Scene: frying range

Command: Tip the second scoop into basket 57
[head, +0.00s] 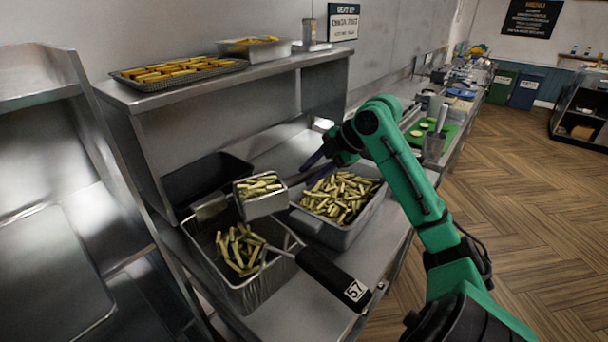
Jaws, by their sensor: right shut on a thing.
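Basket 57 (268,291) is a wire basket at the lower middle, with pale fries lying inside. Its black handle (325,273) points to the lower right and carries a white 57 label. A metal scoop (266,207) full of fries is above the basket's back right side, close to level. My right gripper (315,168) is behind and to the right of the scoop, shut on it; the grip itself is partly hidden by the arm and the clutter. My left gripper is not in view.
A grey tub of fries (369,216) stands right of the basket, under my right arm. A dark empty well (195,182) lies behind the basket. A tray of golden pieces (147,85) and a metal pan (283,51) sit on the shelf above.

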